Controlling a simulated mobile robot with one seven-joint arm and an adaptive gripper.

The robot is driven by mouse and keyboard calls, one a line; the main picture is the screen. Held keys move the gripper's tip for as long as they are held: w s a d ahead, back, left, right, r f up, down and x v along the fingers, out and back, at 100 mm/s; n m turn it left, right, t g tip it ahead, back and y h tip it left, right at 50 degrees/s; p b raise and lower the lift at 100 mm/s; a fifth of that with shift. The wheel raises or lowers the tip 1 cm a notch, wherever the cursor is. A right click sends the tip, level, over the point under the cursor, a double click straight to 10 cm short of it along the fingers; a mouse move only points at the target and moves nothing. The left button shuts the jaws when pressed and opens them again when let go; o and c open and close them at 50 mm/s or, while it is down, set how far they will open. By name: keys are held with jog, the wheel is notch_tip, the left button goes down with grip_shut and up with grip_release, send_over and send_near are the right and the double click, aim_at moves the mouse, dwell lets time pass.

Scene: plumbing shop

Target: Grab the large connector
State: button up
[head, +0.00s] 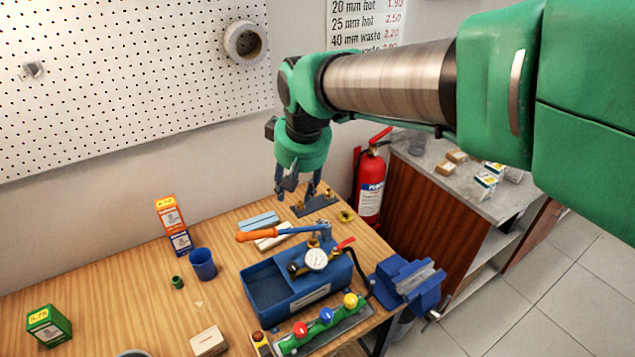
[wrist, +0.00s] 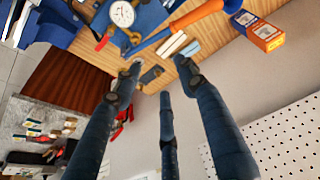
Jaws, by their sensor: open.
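My gripper (head: 297,190) is open and empty, pointing down above the back right of the wooden bench. It also shows in the wrist view (wrist: 160,80), its fingers spread apart. Below and beside it lies a dark plate with brass fittings (head: 315,204), partly behind the fingers. A small yellow-brass ring-like piece (head: 346,216) lies just right of the plate, near the bench edge. A small green fitting (head: 177,283) stands at the left beside a blue cup (head: 202,264). I cannot tell which of these is the large connector.
A blue test pump (head: 270,290) with gauge and orange handle stands in front of the gripper. A blue vise (head: 408,283) is at the bench's right edge. Light bars (head: 265,228), boxes (head: 170,215) and a fire extinguisher (head: 370,185) are nearby. The bench's left middle is mostly clear.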

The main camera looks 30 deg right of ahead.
jog(key=w+d+g+p, duration=0.1)
jog(key=w+d+p, duration=0.45)
jog(key=w, duration=0.55)
jog(key=g+p, duration=0.3)
jog(key=p, duration=1.2)
send_over(329, 189)
notch_tip(329, 189, down, 20)
jog(key=f, duration=0.1)
jog(key=shift+r+n, duration=0.25)
jog(key=shift+n, duration=0.15)
jog(key=shift+f, duration=0.1)
jog(key=shift+f+p, duration=0.4)
jog(key=shift+f, duration=3.8)
jog(key=shift+s, duration=0.1)
